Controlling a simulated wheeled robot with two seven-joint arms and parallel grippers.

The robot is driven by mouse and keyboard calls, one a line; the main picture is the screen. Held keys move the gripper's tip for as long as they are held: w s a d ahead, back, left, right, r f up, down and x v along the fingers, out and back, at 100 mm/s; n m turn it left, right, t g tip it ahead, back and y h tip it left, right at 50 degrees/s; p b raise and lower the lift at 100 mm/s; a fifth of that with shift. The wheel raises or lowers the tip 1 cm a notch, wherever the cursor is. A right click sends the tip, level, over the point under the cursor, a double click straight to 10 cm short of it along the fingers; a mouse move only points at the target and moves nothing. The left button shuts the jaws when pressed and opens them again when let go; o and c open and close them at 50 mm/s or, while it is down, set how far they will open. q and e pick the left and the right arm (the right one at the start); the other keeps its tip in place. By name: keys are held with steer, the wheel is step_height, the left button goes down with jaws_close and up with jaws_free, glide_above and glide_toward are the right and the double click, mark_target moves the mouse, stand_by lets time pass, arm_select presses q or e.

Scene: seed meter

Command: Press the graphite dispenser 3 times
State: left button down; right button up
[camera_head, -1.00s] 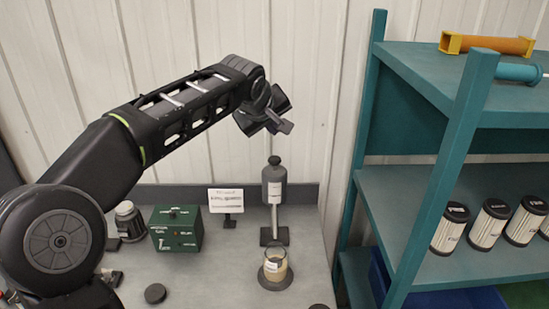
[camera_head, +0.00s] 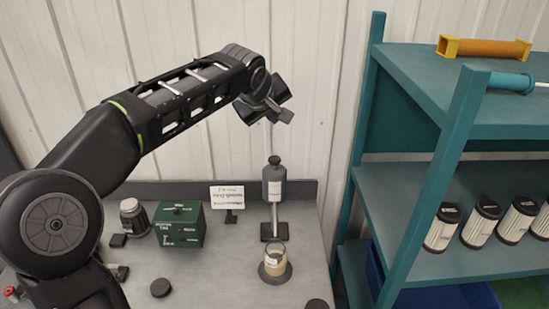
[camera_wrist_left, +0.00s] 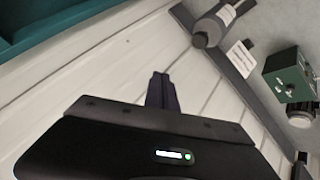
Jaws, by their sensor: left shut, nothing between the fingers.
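The graphite dispenser (camera_head: 273,184) is a dark grey cylinder with a pale label and a knob on top, held upright on a stand over a glass jar (camera_head: 275,262) with pale contents. My left gripper (camera_head: 285,117) is shut and empty, in the air above the dispenser's knob and apart from it. In the left wrist view my shut fingers (camera_wrist_left: 161,90) point toward the wall, and the dispenser (camera_wrist_left: 215,22) lies beyond them at the upper right. My right gripper is in neither view.
A green box (camera_head: 180,225), a small sign (camera_head: 228,195) and a capped jar (camera_head: 134,218) stand left of the dispenser. Dark discs (camera_head: 161,287) lie at the front. A teal shelf (camera_head: 440,180) with several filter cylinders stands close on the right.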

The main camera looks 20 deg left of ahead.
mark_target(275, 157)
arm_select(q)
steer(key=shift+f+b, duration=3.3)
steer(key=shift+f, duration=0.95)
steer(key=shift+f, duration=0.1)
steer(key=shift+f+b, duration=0.3)
steer(key=shift+b, duration=0.2)
steer(key=shift+f+b, duration=0.95)
steer(key=shift+f, duration=0.1)
steer(key=shift+r+p, duration=0.95)
steer(key=shift+r, duration=0.4)
steer(key=shift+r, duration=0.1)
